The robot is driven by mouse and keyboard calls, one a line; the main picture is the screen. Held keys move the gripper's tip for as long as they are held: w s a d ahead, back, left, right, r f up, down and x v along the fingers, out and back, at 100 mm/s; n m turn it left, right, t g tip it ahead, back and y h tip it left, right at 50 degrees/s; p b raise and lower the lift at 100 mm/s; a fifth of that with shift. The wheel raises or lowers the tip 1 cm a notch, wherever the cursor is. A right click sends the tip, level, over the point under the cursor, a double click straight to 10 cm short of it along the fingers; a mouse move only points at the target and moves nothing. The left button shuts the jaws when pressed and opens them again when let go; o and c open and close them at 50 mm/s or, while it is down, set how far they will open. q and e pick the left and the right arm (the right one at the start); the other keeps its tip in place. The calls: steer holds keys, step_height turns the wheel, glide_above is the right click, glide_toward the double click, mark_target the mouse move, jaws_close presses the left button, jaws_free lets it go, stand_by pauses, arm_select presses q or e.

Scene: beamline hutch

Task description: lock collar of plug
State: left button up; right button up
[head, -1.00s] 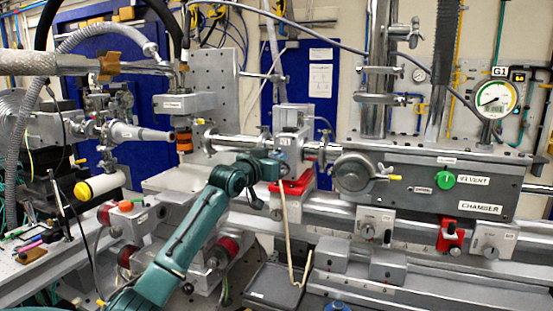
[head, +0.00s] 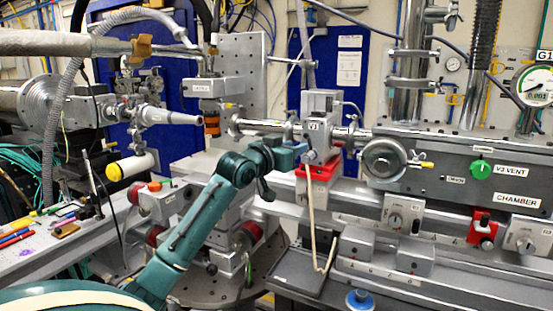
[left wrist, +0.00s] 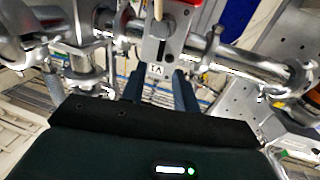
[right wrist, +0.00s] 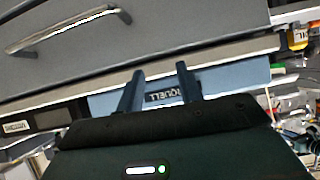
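A grey block with an orange ring (head: 212,127) below it hangs at centre left in the head view. A black cable enters a metal fitting (head: 212,62) on top of this block; I cannot tell which part is the plug's collar. My left gripper (head: 294,150) is left of the valve block marked V1 (head: 318,128). In the left wrist view the left gripper (left wrist: 158,84) has its two fingers apart with nothing between them, pointing toward the V1 block (left wrist: 157,45). My right gripper (right wrist: 160,82) is open and empty, facing a grey drawer front (right wrist: 150,30).
A grey chamber (head: 450,170) with a green vent knob (head: 481,169) fills the right side. A metal nozzle (head: 165,115) points toward the orange ring from the left. A red block (head: 318,168) sits under V1. Pens (head: 30,232) lie on the left bench.

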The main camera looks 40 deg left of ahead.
arm_select(q)
steer(key=s+b, duration=0.1)
steer(key=s, duration=0.6)
steer(key=shift+s+d, duration=0.3)
steer(key=shift+d, duration=0.1)
